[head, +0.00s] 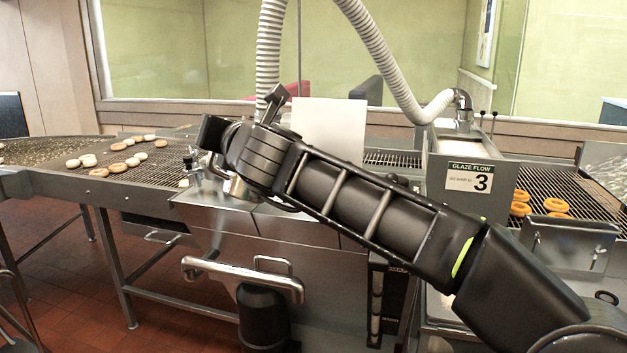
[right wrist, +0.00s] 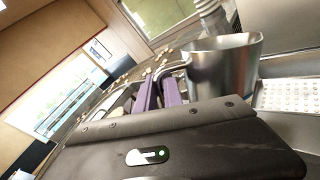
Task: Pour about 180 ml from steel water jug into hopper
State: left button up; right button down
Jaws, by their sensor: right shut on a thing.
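My right gripper (head: 222,160) reaches in from the right over the steel machine. The steel water jug (right wrist: 222,75) is at its fingers in the right wrist view; its open rim faces up in that picture. The purple fingers (right wrist: 160,95) are shut at the jug's handle side. In the head view only a small part of the jug (head: 236,188) shows below the hand; the rest is hidden. The water level inside is not visible. No hopper can be picked out for certain; my arm and hand cover part of the machine. My left gripper is not in view.
A conveyor (head: 140,172) with pale and browned doughnuts is at left. A steel box with a "GLAZE FLOW 3" sign (head: 469,177) stands right of my arm. Ribbed hoses (head: 268,50) hang above. A white panel (head: 330,125) stands behind my arm. A handle bar (head: 240,275) juts out in front.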

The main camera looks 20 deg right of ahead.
aim_at(245, 118)
jog(key=d+r+m+p, duration=0.1)
jog(key=w+d+r+m+p, duration=0.1)
jog(key=d+p, duration=0.1)
jog(key=shift+w+d, duration=0.1)
jog(key=shift+w+d+r+m+g+p, duration=0.2)
jog(key=shift+d+m+p, duration=0.15)
jog(key=shift+m+p, duration=0.2)
jog(key=shift+w+d+r+m+g+p, duration=0.1)
jog(key=shift+d+m+g+p, duration=0.15)
jog(key=shift+m+p, duration=0.25)
jog(key=shift+w+d+m+y+p, duration=0.25)
jog(key=shift+d+m+y+p, duration=0.15)
jog(key=shift+d+m+p, duration=0.55)
jog(key=shift+p, duration=0.5)
jog(key=shift+w+d+f+m+g+p, duration=0.15)
jog(key=shift+w+d+m+g+p, duration=0.25)
jog(key=shift+p, duration=0.75)
jog(key=shift+d+f+m+y+p, duration=0.3)
jog(key=shift+d+m+p, duration=0.1)
jog(key=shift+p, duration=0.1)
jog(key=shift+w+d+f+p, duration=0.15)
jog(key=shift+d+f+p, duration=0.15)
jog(key=shift+p, duration=0.8)
jog(key=shift+m, duration=0.3)
